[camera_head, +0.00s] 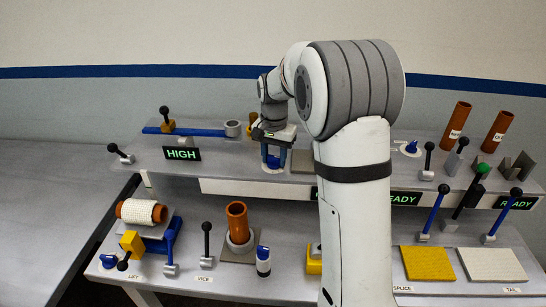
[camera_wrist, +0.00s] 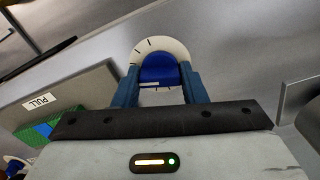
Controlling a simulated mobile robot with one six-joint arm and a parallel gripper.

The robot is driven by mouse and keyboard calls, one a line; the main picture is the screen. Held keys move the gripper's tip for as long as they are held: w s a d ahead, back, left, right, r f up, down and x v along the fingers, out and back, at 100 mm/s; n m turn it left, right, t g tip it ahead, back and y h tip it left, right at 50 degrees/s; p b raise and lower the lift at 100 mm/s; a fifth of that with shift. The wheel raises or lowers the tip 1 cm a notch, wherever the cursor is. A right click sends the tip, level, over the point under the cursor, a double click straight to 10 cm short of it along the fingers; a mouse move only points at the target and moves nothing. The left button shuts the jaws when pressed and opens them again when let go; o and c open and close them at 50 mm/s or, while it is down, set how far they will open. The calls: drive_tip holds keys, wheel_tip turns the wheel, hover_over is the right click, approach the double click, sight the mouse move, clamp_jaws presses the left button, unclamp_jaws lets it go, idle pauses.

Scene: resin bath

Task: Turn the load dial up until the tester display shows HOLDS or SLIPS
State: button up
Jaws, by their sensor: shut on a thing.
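The load dial (camera_wrist: 158,69) is a blue knob on a white disc with dark tick marks, seen between my fingers in the wrist view. Its white disc (camera_head: 272,170) shows at the back of the bench in the head view. My gripper (camera_head: 273,157) is above the dial with its blue fingers down on both sides of the knob, shut on it. In the head view a display reads HIGH (camera_head: 180,154) and another at the right reads READY (camera_head: 517,202). My arm covers most of the displays in the middle, so I cannot tell what the tester display reads.
The front bench holds a white-wrapped roll (camera_head: 141,211), a brown tube (camera_head: 237,222), several levers and a yellow pad (camera_head: 427,263). The left table (camera_head: 50,210) is bare.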

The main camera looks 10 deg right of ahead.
sight(274, 156)
drive_tip(key=m, duration=0.6)
drive_tip(key=shift+w+r, duration=0.1)
drive_tip(key=shift+r, duration=0.05)
drive_tip(key=m, duration=0.5)
drive_tip(key=shift+m, duration=0.4)
drive_tip(key=o, duration=1)
wheel_tip(274, 156, up, 8)
drive_tip(key=shift+f+b, duration=0.15)
drive_tip(key=shift+b, duration=0.4)
